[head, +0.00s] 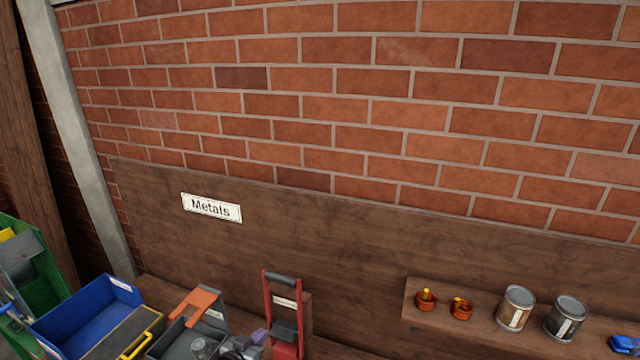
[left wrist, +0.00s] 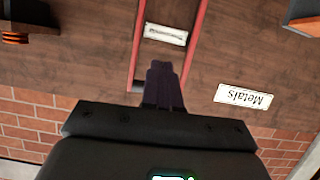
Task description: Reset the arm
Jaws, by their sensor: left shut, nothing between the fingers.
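My left gripper (left wrist: 163,70) shows in the left wrist view as two dark fingers pressed together, with nothing between them. In that view its fingertips appear between the two red posts of a red-handled frame; I cannot tell the distance between them. The red-handled frame (head: 268,305) stands at the bottom of the head view, against the wooden board. I cannot make out my left gripper clearly in the head view. My right gripper is in neither view.
A blue bin (head: 75,312), a green bin (head: 55,283) and a grey container with an orange part (head: 195,303) crowd the lower left. A shelf (head: 420,292) with cans (head: 515,308) and small orange items is at lower right. A "Metals" sign (head: 211,207) is on the wooden board.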

